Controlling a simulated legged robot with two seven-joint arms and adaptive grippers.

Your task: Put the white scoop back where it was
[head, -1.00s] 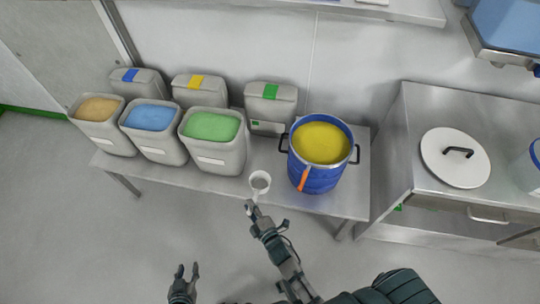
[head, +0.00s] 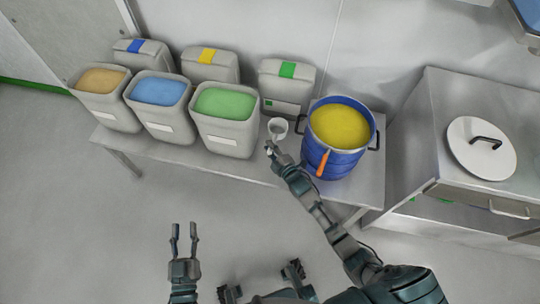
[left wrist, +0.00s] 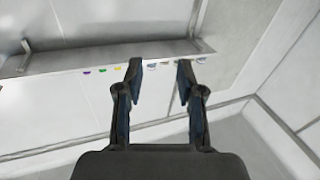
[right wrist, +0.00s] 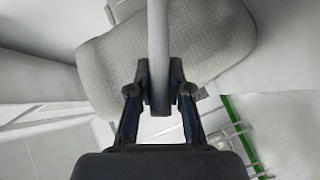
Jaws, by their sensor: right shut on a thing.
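The white scoop (head: 278,126) is in the head view, between the green-filled bin and the blue pot, just above or at the table. My right gripper (head: 271,148) is shut on its handle, which also shows between the fingers in the right wrist view (right wrist: 158,60). The scoop's bowl is beyond the fingers; whether it touches the table I cannot tell. My left gripper (head: 184,235) is open and empty over the floor, well in front of the table; its open fingers show in the left wrist view (left wrist: 160,85).
The steel table (head: 250,172) holds open bins of orange (head: 103,80), blue (head: 160,91) and green (head: 223,102) powder, with closed bins behind. A blue pot (head: 335,163) with yellow contents stands right of the scoop. A cabinet (head: 445,100) with a round lid (head: 470,160) is further right.

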